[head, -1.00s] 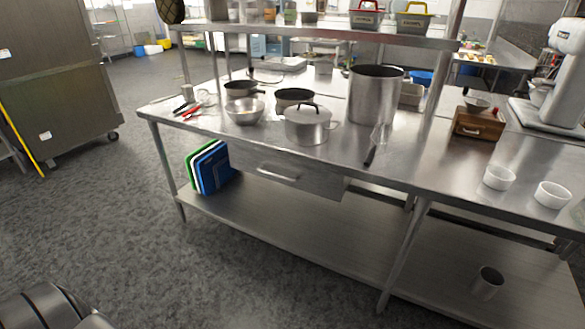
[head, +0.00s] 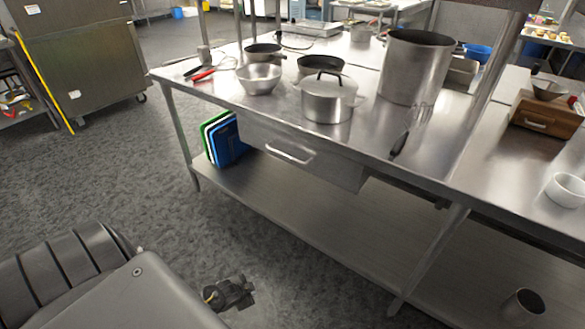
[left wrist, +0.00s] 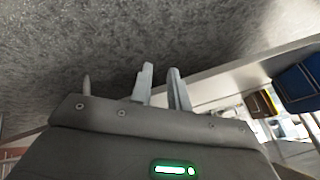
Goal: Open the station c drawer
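A steel drawer (head: 325,170) with a pale bar handle (head: 290,154) hangs under the top of the steel worktable (head: 420,160). It looks closed, and I can read no station label on it. My left gripper (head: 232,293) is low over the grey floor, in front of the table and well short of the handle. In the left wrist view my left gripper's two fingers (left wrist: 162,88) stand a little apart with nothing between them. The handle does not show clearly in that view. My right gripper is not in view.
Pots, pans and a steel bowl (head: 259,78) stand on the tabletop, with a dark-handled utensil (head: 399,143) near the front edge. Cutting boards (head: 226,140) and a metal cup (head: 523,305) are on the lower shelf (head: 300,215). The floor in front is clear.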

